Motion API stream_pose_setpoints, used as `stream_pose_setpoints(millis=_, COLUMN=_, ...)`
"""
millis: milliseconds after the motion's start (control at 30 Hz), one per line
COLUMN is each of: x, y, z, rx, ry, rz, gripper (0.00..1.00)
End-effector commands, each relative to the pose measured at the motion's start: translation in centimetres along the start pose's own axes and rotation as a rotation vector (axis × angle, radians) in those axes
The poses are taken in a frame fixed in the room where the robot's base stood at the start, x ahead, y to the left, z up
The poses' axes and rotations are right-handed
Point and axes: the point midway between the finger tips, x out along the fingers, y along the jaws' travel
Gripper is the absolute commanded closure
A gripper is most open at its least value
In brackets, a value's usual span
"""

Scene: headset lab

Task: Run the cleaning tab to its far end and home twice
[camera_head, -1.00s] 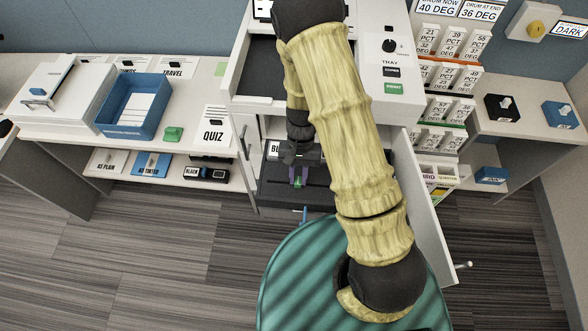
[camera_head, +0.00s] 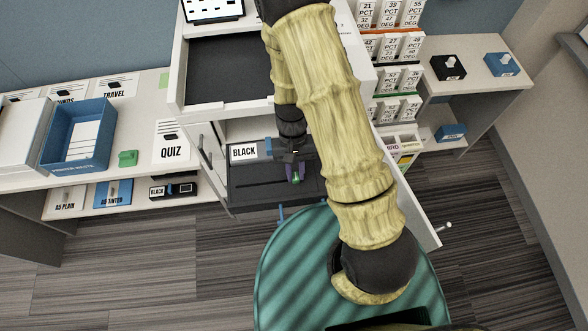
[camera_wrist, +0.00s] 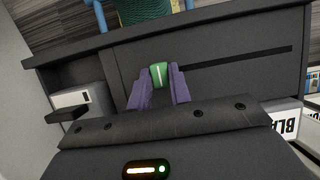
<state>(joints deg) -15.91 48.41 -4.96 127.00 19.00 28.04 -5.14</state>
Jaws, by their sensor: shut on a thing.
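The cleaning tab (camera_wrist: 159,76) is a small green piece with a white line. My gripper (camera_wrist: 158,88) has purple fingers, shut around the tab in the wrist view. A dark slot (camera_wrist: 245,60) runs from the tab toward the right across a dark grey panel there; the tab is at the slot's left part. In the head view my gripper (camera_head: 294,175) is inside the open printer, over the right part of the dark tray (camera_head: 250,195), with a bit of green showing between its fingers. My arm hides part of the printer's right side.
A black cartridge with a BLACK label (camera_head: 244,152) lies left of my gripper; its label also shows upside down in the wrist view (camera_wrist: 284,122). An open printer door (camera_head: 418,205) stands at the right. A blue tray (camera_head: 78,140) sits on the left bench.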

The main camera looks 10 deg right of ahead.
Motion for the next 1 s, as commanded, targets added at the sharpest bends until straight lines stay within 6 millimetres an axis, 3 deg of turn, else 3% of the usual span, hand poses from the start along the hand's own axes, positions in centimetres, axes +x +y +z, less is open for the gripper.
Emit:
stream_pose_setpoints(millis=67, x=0.0, y=0.0, z=0.1, rx=0.0, ry=-0.002, rz=0.0, gripper=1.0)
stream_pose_setpoints(millis=100, x=0.0, y=0.0, z=0.0, rx=0.0, ry=-0.002, rz=0.0, gripper=0.77)
stream_pose_setpoints(millis=200, x=0.0, y=0.0, z=0.0, rx=0.0, ry=-0.001, rz=0.0, gripper=0.58)
stream_pose_setpoints(millis=667, x=-1.0, y=0.0, z=-0.1, rx=-0.001, ry=0.003, rz=-0.002, gripper=0.58)
stream_pose_setpoints(millis=1000, x=-6.6, y=0.1, z=-0.2, rx=0.002, ry=0.006, rz=-0.003, gripper=0.58)
